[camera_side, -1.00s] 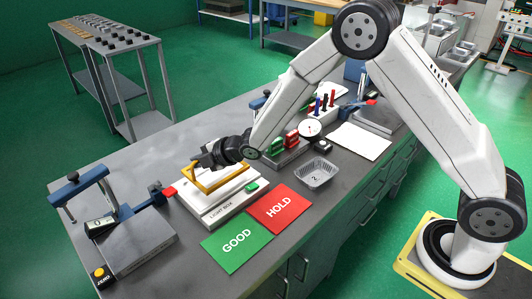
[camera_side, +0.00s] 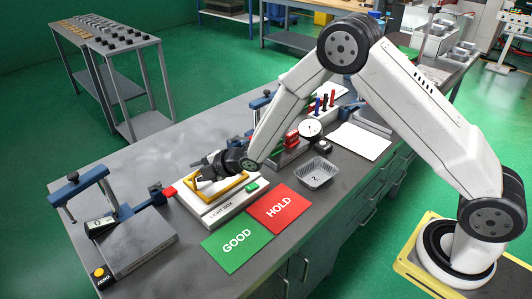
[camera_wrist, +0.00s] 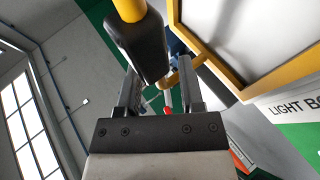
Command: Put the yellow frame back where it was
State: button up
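The yellow frame (camera_side: 236,187) is at the top of the white light box (camera_side: 212,213) in the side view, about level. Whether it rests fully on the box I cannot tell. In the wrist view the yellow frame (camera_wrist: 220,72) borders the pale panel at the upper right, and its black grip (camera_wrist: 140,50) lies between my fingertips. My gripper (camera_side: 207,174) is low over the frame's left part in the side view. My gripper (camera_wrist: 158,82) appears shut on the grip; the exact finger contact is partly hidden.
A green GOOD card (camera_side: 237,241) and a red HOLD card (camera_side: 279,208) lie in front of the light box. A foil tray (camera_side: 318,173) stands to the right. A blue clamp fixture (camera_side: 112,205) stands at the left. Bare bench lies behind the box.

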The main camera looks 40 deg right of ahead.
jog(key=shift+r, duration=0.15)
jog(key=shift+s+r, duration=0.1)
jog(key=v, duration=1.1)
jog(key=shift+s+r, duration=0.15)
jog(key=shift+s, duration=0.15)
jog(key=shift+d, duration=0.2)
dwell(0.6)
jog(key=s+d+m+g+h, duration=0.2)
jog(key=s+d+m+g, duration=0.2)
jog(key=s+m, duration=0.6)
jog(key=s+d+r+m+g+h, duration=0.1)
jog(key=s+d+m+g+h, duration=0.2)
jog(key=s+d+m, duration=0.3)
jog(key=s+m+g, duration=0.1)
jog(key=s+m, duration=0.3)
